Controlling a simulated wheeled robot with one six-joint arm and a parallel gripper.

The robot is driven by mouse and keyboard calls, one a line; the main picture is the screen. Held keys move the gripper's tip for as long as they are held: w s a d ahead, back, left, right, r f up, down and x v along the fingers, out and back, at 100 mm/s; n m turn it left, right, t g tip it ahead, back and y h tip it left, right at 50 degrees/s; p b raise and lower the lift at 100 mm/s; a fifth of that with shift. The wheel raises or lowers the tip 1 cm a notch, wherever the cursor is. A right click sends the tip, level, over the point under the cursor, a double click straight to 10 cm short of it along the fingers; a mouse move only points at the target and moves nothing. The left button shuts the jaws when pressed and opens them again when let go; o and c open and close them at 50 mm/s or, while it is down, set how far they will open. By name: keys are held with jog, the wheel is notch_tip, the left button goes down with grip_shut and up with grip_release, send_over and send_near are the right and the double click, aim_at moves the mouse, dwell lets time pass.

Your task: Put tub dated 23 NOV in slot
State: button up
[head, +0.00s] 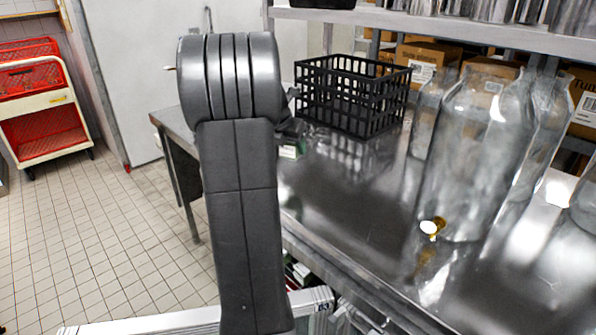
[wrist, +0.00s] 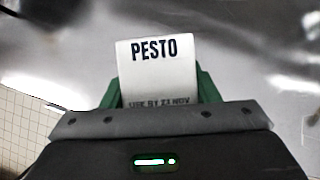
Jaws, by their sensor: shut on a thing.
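My gripper (wrist: 157,92) is shut on a tub (wrist: 157,72) in the wrist view. The tub's white face reads PESTO, with a smaller line below that looks like USE BY 23 NOV, partly cut off by the gripper's edge. Green parts show on both sides of the white face; I cannot tell whether they are tub or fingers. In the head view my arm hides most of the gripper, and only a small white and green patch shows beside the arm, over the steel table (head: 345,200). I cannot make out a slot in either view.
A black open-grid crate (head: 352,94) stands at the table's back. A large clear dispenser with a tap (head: 475,150) stands at right, beside other clear vessels. A shelf (head: 440,27) overhangs the rear. The table's middle is clear. A red-basket trolley (head: 45,105) stands far left.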

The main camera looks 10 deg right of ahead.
notch_tip(320, 180, down, 8)
jog(key=shift+f+b, duration=0.1)
jog(key=shift+b, duration=0.4)
jog(key=o, duration=1.1)
jog(key=shift+f, duration=0.1)
